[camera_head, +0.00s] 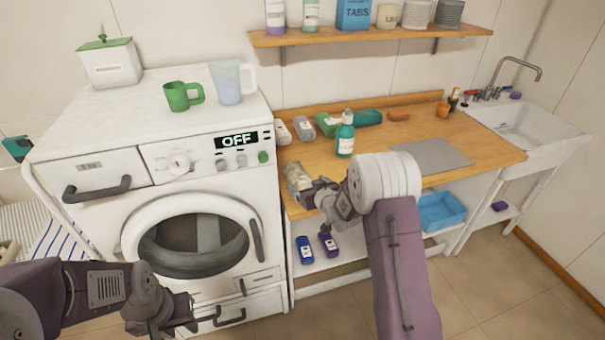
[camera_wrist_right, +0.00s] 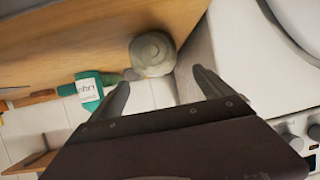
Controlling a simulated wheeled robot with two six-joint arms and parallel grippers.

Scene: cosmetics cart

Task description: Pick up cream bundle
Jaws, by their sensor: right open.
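A pale, greenish-beige round jar-like item (camera_head: 298,178), which looks like the cream bundle, stands at the left front of the wooden counter. In the right wrist view the round item (camera_wrist_right: 152,52) shows its top, just beyond my fingertips and roughly between them. My right gripper (camera_wrist_right: 161,80) is open with nothing between its fingers. In the head view my right gripper (camera_head: 313,193) is close beside the item, and its wrist partly hides the counter. My left gripper (camera_head: 195,312) is low in front of the washing machine, its fingers too small to judge.
Several bottles lie at the counter's back. The washing machine (camera_head: 160,150) borders the counter's left side. A grey mat (camera_head: 436,154) lies to the right.

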